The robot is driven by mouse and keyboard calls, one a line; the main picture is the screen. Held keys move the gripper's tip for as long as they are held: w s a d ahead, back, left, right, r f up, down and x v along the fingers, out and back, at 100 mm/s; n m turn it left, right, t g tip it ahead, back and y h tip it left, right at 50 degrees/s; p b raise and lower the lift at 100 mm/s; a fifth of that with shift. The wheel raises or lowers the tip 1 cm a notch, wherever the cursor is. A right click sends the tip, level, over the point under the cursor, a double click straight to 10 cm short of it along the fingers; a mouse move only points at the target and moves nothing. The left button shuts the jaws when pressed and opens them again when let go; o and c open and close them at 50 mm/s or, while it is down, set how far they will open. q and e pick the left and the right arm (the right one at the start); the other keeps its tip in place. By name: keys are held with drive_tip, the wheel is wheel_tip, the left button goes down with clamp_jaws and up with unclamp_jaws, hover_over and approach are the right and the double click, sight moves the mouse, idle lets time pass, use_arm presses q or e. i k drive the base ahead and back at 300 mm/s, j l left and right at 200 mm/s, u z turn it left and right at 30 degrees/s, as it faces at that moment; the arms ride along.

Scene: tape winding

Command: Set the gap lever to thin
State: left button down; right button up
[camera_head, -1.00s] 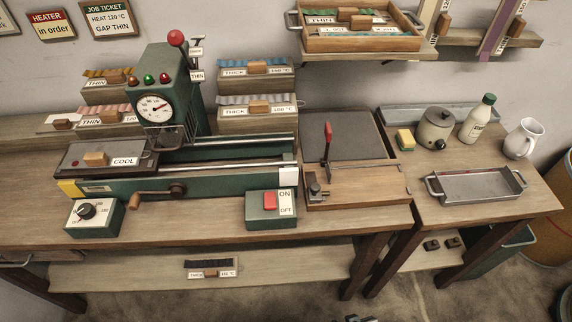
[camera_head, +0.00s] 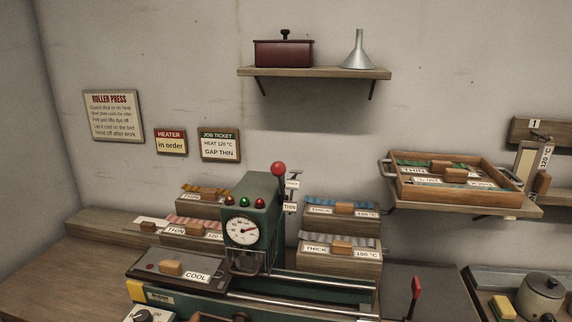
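The green roller press (camera_head: 262,192) stands on the bench, low in the middle of the view. A lever with a red ball knob (camera_head: 278,168) rises at its top right. Beside it, a small post carries an upper label (camera_head: 292,184), too small to read surely, and a lower THIN label (camera_head: 289,207). The knob is up, above both labels. The job ticket (camera_head: 219,145) on the wall reads HEAT 120 °C, GAP THIN. The heater sign (camera_head: 170,141) reads "in order". Neither of my grippers is in view.
A dial gauge (camera_head: 242,231) and coloured lamps are on the press front. A COOL plate (camera_head: 180,271) lies left of it. Stepped racks with tape strips (camera_head: 342,226) flank the press. A wooden tray (camera_head: 458,187) sits on the right shelf. A red-handled lever (camera_head: 416,287) stands at lower right.

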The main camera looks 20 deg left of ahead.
sight(278, 169)
drive_tip(key=k+j+z, duration=0.1)
drive_tip(key=j+z, duration=0.15)
drive_tip(key=z, duration=0.15)
drive_tip(key=k+j+z, duration=0.15)
drive_tip(key=z, duration=0.3)
